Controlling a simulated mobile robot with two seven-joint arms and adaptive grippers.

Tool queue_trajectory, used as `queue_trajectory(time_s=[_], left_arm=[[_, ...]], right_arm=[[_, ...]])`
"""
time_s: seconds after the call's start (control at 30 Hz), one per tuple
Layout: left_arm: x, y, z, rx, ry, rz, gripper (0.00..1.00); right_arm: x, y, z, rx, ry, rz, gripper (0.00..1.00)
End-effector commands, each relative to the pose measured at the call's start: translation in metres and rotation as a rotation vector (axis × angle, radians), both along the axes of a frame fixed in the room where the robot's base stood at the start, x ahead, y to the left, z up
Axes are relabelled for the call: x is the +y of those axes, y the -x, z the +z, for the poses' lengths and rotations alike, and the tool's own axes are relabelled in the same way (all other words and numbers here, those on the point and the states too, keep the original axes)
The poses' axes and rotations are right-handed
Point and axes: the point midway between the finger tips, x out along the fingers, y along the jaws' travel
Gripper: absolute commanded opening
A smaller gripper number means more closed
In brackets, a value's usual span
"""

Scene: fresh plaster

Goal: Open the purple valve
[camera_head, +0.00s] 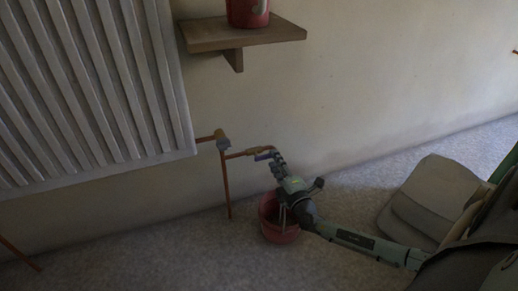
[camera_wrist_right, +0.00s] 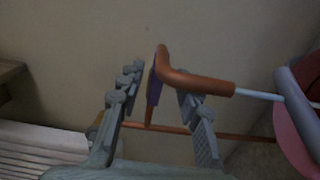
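The purple valve handle (camera_wrist_right: 153,92) shows as a narrow purple piece beside the bent copper pipe (camera_wrist_right: 190,80) in the right wrist view. In the head view the purple valve (camera_head: 263,156) sits on the copper pipe right of the radiator, partly covered by my gripper. My right gripper (camera_head: 274,165) is at the valve. In the wrist view its two fingers (camera_wrist_right: 160,112) are apart, one on each side of the handle and pipe. I cannot tell whether they touch it. My left gripper is in neither view.
A red bucket (camera_head: 270,232) stands on the floor below the pipe. A pale blue stream (camera_wrist_right: 258,95) extends from the pipe's end. A white radiator (camera_head: 100,172) fills the left. A wooden shelf (camera_head: 235,37) holds a red can (camera_head: 247,12) above. Another brass valve (camera_head: 221,136) sits nearby.

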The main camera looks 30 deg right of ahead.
Motion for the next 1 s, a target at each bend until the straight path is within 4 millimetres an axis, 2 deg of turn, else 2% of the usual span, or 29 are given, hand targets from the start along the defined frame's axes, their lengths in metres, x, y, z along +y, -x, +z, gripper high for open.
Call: queue_trajectory(time_s=[0.6,1.0], left_arm=[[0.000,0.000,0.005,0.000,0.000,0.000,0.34],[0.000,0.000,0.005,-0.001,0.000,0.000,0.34]], right_arm=[[0.017,0.069,0.000,0.001,0.000,0.001,0.34],[0.018,0.074,0.001,0.000,0.000,0.000,0.34]])
